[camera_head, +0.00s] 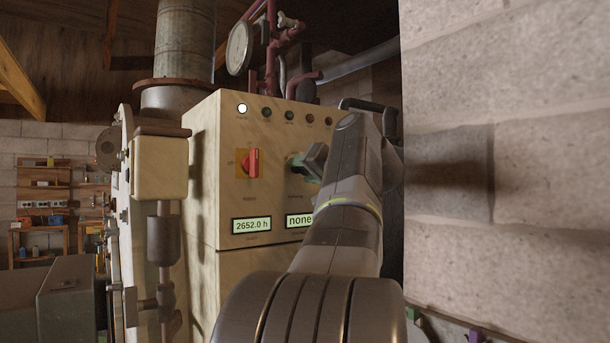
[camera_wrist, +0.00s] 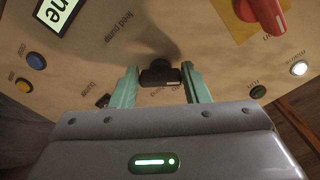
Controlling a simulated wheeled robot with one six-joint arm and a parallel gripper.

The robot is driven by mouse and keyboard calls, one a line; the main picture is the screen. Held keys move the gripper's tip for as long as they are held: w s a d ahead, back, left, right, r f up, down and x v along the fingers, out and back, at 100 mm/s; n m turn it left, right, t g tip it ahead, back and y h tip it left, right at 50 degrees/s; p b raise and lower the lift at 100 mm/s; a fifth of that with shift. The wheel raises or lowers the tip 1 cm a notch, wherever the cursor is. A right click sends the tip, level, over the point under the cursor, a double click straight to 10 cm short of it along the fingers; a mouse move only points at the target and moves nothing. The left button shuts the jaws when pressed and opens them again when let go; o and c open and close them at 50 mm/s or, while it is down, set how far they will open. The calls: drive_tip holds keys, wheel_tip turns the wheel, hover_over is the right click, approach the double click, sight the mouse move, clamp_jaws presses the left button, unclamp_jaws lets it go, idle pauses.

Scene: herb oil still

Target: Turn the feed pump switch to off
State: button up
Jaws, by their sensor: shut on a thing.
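The feed pump switch is a small black knob (camera_wrist: 160,77) on the beige panel, with upside-down lettering that seems to read "feed pump" beside it in the wrist view. My gripper (camera_wrist: 160,84) is shut on this knob, with one green finger on each side of it. In the head view my gripper (camera_head: 300,165) meets the panel right of the red switch, and it hides the knob there. Which position the knob points to cannot be read.
A red rotary switch (camera_head: 253,163) on a yellow plate sits left of my gripper; it also shows in the wrist view (camera_wrist: 262,12). A row of lamps tops the beige cabinet (camera_head: 225,200), the leftmost lit white (camera_head: 242,108). A block wall (camera_head: 510,150) stands close on the right.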

idle(0.4)
drive_tip(key=o, duration=1)
drive_tip(key=b+v, duration=0.1)
drive_tip(key=v, duration=1.2)
drive_tip(key=shift+s+d, duration=0.3)
